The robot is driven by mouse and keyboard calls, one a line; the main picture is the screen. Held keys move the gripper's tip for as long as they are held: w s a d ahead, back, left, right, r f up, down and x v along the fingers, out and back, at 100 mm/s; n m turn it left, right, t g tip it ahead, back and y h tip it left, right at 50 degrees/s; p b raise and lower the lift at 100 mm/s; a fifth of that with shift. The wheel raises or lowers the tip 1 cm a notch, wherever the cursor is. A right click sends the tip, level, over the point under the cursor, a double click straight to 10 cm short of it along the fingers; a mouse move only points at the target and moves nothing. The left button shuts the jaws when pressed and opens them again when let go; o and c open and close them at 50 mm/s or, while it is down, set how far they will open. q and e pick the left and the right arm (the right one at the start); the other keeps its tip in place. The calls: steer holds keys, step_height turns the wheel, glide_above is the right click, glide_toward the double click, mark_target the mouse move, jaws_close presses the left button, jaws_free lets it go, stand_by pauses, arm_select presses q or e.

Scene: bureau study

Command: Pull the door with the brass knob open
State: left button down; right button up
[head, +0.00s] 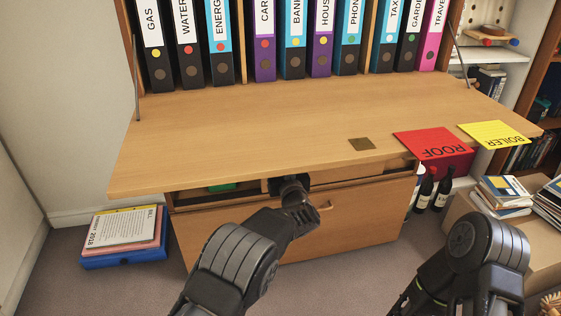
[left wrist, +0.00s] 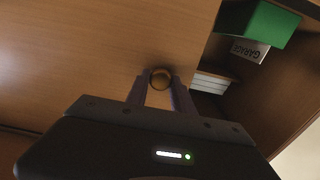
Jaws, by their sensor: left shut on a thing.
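The brass knob (left wrist: 160,78) shows in the left wrist view, on a plain brown wooden door (left wrist: 95,50). My left gripper (left wrist: 158,88) is shut on the knob, with one dark finger on each side of it. In the head view my left gripper (head: 290,185) is under the front edge of the bureau's flap, and the knob is hidden there. Beyond the door's edge, the wrist view shows a compartment with a green thing (left wrist: 258,22) and a label reading GARAGE (left wrist: 250,50). I cannot tell how far the door stands open. My right gripper's fingers are out of view.
The lowered flap (head: 240,120) overhangs my left gripper. A red ROOF folder (head: 430,141) and yellow BOILER folder (head: 490,132) lie on its right. Below is a drawer front (head: 370,215) with a handle. Bottles (head: 425,190) stand right; a blue folder stack (head: 125,255) lies left.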

arm_select(q)
steer(key=c, duration=1.1)
jaws_free()
steer(key=shift+c, duration=0.2)
steer(key=p+v, duration=0.2)
steer(key=v, duration=0.5)
steer(key=shift+s+p, duration=0.3)
steer(key=shift+s, duration=0.1)
steer(key=shift+f, duration=0.1)
